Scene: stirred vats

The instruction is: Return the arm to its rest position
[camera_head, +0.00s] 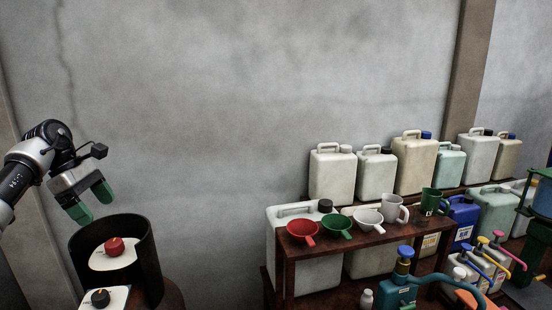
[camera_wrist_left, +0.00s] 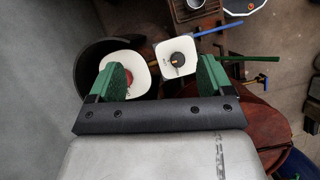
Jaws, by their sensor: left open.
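My left gripper (camera_head: 92,205) is at the left of the head view, its two green fingers apart and pointing down. It is empty and held above the rim of a dark round guard (camera_head: 153,262). Inside the guard is a white plate with a red knob (camera_head: 114,246); a second white plate with a black knob (camera_head: 100,298) is in front of it. In the left wrist view, the green fingers (camera_wrist_left: 162,80) are spread wide. The red knob is partly hidden behind one finger, and the black knob (camera_wrist_left: 178,58) shows between them. My right gripper is not seen.
A dark red shelf (camera_head: 340,244) with red, green and white funnels and mugs stands at the right. Several large jugs (camera_head: 332,175) stand behind it. Pump bottles (camera_head: 402,275) are at the front right. The space before the grey wall (camera_head: 230,110) is clear.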

